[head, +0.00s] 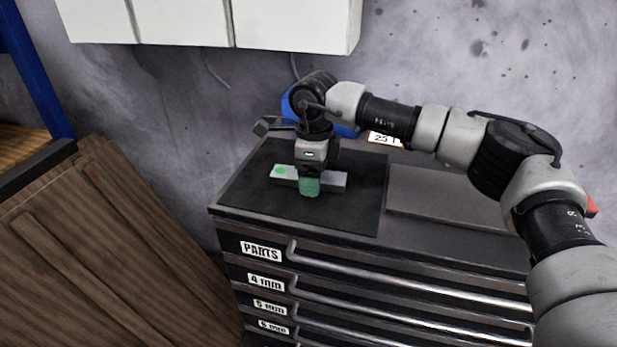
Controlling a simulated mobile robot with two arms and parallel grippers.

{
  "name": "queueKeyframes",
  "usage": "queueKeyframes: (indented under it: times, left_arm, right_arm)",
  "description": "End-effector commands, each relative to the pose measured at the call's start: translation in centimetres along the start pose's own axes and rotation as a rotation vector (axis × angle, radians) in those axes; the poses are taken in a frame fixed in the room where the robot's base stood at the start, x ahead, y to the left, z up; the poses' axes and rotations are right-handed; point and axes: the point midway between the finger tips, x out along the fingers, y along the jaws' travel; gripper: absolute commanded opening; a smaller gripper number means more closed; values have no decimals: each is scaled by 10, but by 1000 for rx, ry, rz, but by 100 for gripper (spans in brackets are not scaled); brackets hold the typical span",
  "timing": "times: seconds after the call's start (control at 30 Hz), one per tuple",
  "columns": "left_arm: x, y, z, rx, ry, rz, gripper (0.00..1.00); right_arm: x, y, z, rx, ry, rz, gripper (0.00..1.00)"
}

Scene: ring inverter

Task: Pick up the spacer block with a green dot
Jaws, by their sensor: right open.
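The spacer block (333,180) is a flat grey bar lying on a dark mat (350,212) on top of the tool cabinet. A bright green dot (280,171) shows at its left end. My right gripper (309,187) points down over the middle of the block, with a green fingertip in front of the block's near side. The fingertip hides the middle of the block, and the far finger is hidden. My right gripper is open, and the block rests on the mat. My left gripper is not in view.
The cabinet has drawers labelled PARTS and 4 mm (266,282) with long handles. A blue object (289,106) stands behind my right gripper, near a white number tag (384,139). A grey panel (430,195) lies right of the mat. A brown corrugated box (90,250) stands left.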

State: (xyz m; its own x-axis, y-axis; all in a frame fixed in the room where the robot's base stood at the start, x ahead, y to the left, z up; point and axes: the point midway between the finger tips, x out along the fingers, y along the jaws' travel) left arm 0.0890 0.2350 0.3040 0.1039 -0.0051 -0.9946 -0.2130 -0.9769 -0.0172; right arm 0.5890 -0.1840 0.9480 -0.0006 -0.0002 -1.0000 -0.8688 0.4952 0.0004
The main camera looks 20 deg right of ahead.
Motion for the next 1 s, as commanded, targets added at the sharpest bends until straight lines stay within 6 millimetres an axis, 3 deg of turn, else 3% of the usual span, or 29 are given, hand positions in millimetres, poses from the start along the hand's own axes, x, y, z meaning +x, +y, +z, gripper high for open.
queueKeyframes:
  times: [0.07, 0.47, 0.77, 1.0]
  left_arm:
    - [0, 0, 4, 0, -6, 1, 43]
    - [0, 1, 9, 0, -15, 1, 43]
    - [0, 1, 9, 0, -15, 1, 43]
    - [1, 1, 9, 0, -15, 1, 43]
  right_arm:
    - [0, 0, 0, 0, 0, 0, 75]
    - [0, 0, 0, 1, 0, 0, 13]
    - [-4, 0, 0, 1, -2, -2, 12]
    - [-26, -1, 1, 1, -5, -4, 12]
